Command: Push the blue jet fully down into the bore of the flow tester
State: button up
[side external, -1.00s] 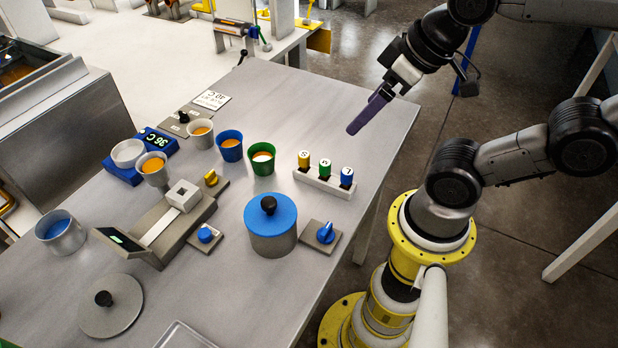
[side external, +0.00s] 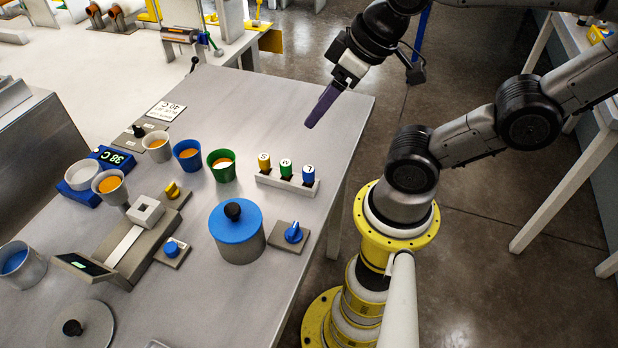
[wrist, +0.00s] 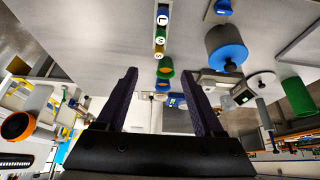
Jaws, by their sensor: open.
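The blue jet (side external: 308,174), marked L, stands upright at the right end of a small white rack (side external: 272,181). It also shows at the top of the wrist view (wrist: 162,18). The flow tester (side external: 137,244) lies to the left, with a pale block (side external: 146,211) that has a dark square bore on top and a dark display at its front end. Nothing shows standing in the bore. My gripper (side external: 311,123) hangs in the air above and behind the rack, apart from it. In the wrist view its two dark purple fingers (wrist: 160,82) are spread with nothing between them.
Green (side external: 285,168) and yellow (side external: 264,161) jets share the rack. A blue-lidded pot (side external: 236,225) and a blue knob (side external: 293,232) stand in front. Several cups, including a green one (side external: 222,167), stand left of the rack. The table behind the rack is clear.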

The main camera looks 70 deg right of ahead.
jog(key=shift+c, duration=1.3)
jog(key=m+g, duration=0.6)
jog(key=m, duration=1.4)
send_over(309, 169)
notch_tip(309, 169, down, 11)
jog(key=shift+a+f, duration=0.1)
jog(key=shift+a, duration=0.05)
jog(key=shift+d+f, duration=0.2)
jog(key=shift+f, duration=2.7)
